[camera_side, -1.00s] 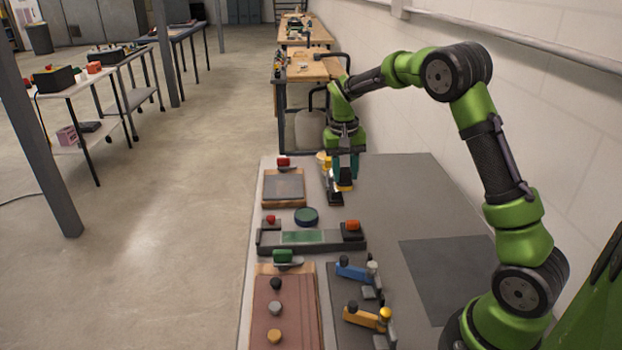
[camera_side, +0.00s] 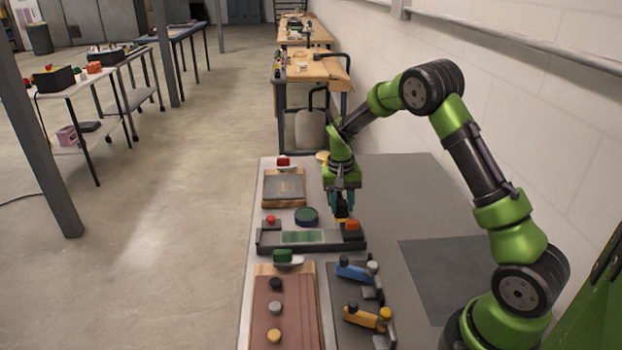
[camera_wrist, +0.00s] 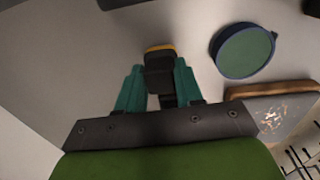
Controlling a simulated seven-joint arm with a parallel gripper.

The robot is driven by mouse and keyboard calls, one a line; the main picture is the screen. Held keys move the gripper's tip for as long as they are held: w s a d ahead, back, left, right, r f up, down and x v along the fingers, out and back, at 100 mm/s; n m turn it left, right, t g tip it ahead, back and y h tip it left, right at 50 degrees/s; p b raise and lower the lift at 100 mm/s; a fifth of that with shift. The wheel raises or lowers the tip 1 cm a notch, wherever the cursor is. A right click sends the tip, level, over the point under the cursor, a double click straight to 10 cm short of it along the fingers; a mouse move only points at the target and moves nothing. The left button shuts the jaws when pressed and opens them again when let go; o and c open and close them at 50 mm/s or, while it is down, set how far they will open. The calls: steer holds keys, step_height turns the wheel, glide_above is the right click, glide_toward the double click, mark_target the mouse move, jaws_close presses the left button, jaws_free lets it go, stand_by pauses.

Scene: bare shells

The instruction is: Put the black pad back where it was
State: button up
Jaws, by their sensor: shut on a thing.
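My gripper (camera_side: 341,211) is shut on a small black piece with a yellow edge. In the wrist view this black piece (camera_wrist: 160,72) sits between the teal fingertips (camera_wrist: 158,66), with its yellow end pointing away from the palm. In the side view it hangs low, just behind the red knob of the long dark fixture. I cannot tell whether it touches anything below. This piece may be the black pad; no other loose black pad can be made out.
A round green-topped dish (camera_side: 306,217) lies left of my gripper. A wood-edged dark plate (camera_side: 284,189) is behind it. The long dark fixture (camera_side: 302,247) with a red knob (camera_side: 352,225) stands in front. Blue and yellow levers are nearer. Grey table (camera_side: 410,195) on the right is clear.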

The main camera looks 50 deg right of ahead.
steer(key=shift+f, duration=0.15)
steer(key=o, duration=0.9)
